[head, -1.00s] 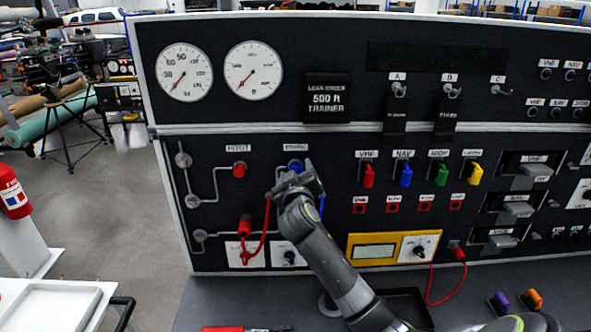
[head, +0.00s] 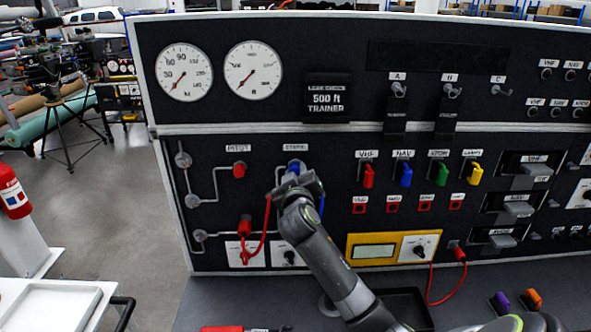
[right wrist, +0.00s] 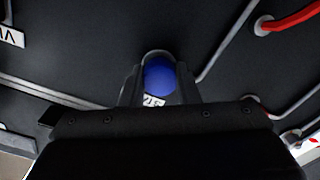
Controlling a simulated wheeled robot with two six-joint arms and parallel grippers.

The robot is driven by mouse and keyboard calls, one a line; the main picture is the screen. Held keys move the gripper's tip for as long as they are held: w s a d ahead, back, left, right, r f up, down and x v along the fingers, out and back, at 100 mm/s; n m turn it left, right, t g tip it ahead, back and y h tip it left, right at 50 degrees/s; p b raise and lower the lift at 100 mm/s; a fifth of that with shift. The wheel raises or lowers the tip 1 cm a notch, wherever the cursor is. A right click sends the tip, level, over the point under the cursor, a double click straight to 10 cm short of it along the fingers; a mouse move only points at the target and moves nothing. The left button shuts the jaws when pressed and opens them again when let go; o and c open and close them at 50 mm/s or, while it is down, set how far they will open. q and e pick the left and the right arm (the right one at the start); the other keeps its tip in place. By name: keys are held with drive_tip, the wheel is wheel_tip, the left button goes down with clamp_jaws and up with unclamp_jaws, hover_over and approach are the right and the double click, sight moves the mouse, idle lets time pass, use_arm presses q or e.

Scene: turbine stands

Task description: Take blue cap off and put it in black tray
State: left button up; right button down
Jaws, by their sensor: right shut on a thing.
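The blue cap (head: 295,166) sits on the port under the right-hand label of the panel's plumbing diagram. My right gripper (head: 296,184) is at the cap, coming from below, and hides part of it. In the right wrist view the cap (right wrist: 159,76) shows as a round blue end between the fingers, which are shut on it. The black tray (head: 408,300) lies on the bench at the panel's foot, partly hidden behind my right arm. My left gripper is not in view.
A red cap (head: 239,170) is on the port to the left. A red hose (head: 266,232) hangs close beside my gripper. A yellow-framed meter (head: 375,251) is right of my arm. Purple (head: 500,302) and orange (head: 533,299) pieces lie on the bench at right.

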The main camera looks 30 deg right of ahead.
drive_tip(key=shift+s+a, duration=0.15)
drive_tip(key=shift+s, duration=0.1)
drive_tip(key=shift+s, duration=0.1)
drive_tip(key=shift+p+v, duration=0.4)
drive_tip(key=shift+v, duration=0.45)
